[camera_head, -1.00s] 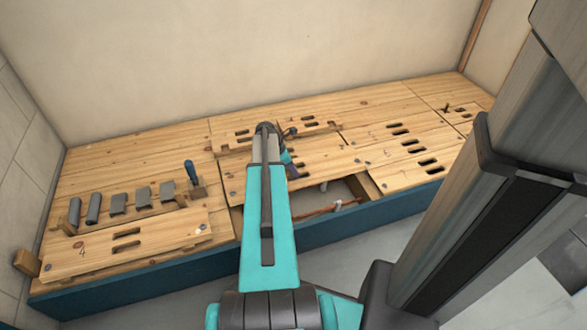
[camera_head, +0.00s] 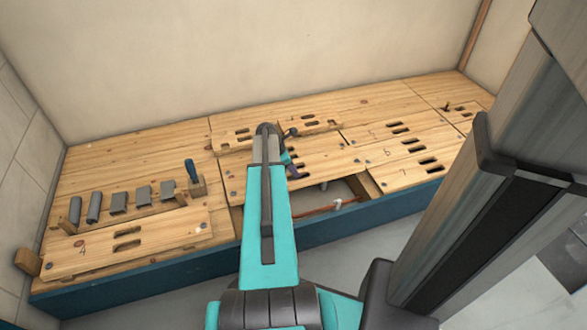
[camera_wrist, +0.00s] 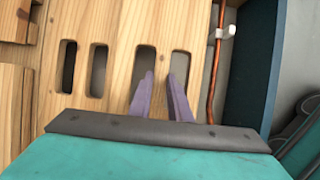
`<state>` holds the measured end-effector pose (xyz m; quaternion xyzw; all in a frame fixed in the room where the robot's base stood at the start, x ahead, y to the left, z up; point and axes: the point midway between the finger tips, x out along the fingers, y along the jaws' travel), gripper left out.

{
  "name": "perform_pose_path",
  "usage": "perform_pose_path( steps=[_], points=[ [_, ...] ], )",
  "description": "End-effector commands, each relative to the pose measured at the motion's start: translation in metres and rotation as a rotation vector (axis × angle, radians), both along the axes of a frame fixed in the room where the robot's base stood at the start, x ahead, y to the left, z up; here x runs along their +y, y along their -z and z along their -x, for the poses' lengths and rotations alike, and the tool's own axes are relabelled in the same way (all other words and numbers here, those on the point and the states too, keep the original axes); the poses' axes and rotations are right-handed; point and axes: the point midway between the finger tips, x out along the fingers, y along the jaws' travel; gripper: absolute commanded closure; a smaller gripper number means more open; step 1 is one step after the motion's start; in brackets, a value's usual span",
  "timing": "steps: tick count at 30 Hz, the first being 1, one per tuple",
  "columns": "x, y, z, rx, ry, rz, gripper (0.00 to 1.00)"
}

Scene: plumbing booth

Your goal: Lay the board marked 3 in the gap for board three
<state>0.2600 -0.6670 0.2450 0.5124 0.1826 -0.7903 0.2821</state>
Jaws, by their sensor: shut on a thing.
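My gripper (camera_wrist: 161,85) is shut on a wooden board (camera_wrist: 200,20), its purple fingers in two slots with the strip of wood between them. In the head view the board (camera_head: 325,160) lies at the middle of the deck, next to the open gap (camera_head: 318,195) in front, and my arm hides part of it. No number is readable on it. I cannot tell whether it rests flat or sits slightly raised.
A copper pipe (camera_wrist: 215,60) runs in the gap. Boards marked 5, 6 and 7 (camera_head: 380,150) are at right. A wall stands behind.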

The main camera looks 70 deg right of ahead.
Motion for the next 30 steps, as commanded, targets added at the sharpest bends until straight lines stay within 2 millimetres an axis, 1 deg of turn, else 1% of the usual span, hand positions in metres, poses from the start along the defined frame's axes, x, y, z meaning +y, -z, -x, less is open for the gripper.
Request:
perform_pose_path(
  steps=[30],
  points=[
    [-0.001, 0.017, 0.001, 0.001, 0.001, 0.002, 1.00]
  ],
)
